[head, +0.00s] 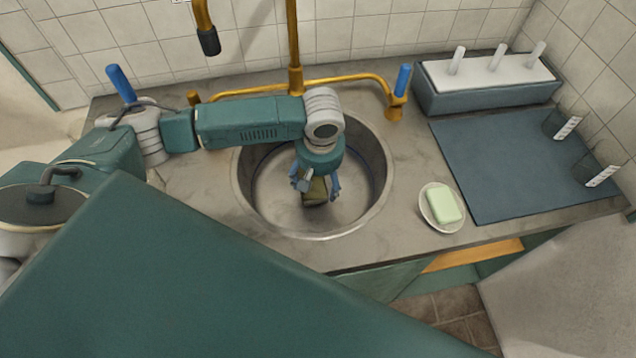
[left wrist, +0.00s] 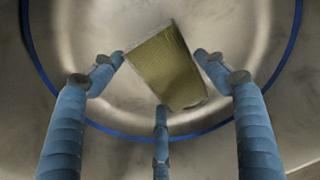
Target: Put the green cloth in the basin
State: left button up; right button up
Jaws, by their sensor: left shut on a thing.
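The basin (head: 262,200) is a round metal sink set in the counter, with a blue line round its inside wall. My left gripper (head: 315,188) points down inside the basin's rim. It is shut on the green cloth (head: 314,194), a small folded olive-green piece. In the left wrist view the cloth (left wrist: 165,65) sits between the blue fingers, with the basin's metal (left wrist: 228,20) behind it. I cannot tell whether the cloth touches the basin floor. My right gripper is not in view.
A brass tap (head: 294,75) with blue handles stands behind the basin. A dish with pale green soap (head: 444,204) is right of it. A blue-grey mat (head: 500,165) and a grey box with white pegs (head: 485,95) lie farther right.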

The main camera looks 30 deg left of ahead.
pick_arm(q)
notch_tip(320, 180, down, 2)
jog(key=shift+f, duration=0.2)
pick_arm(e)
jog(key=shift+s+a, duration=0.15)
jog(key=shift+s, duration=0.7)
pick_arm(q)
jog(key=o, duration=1)
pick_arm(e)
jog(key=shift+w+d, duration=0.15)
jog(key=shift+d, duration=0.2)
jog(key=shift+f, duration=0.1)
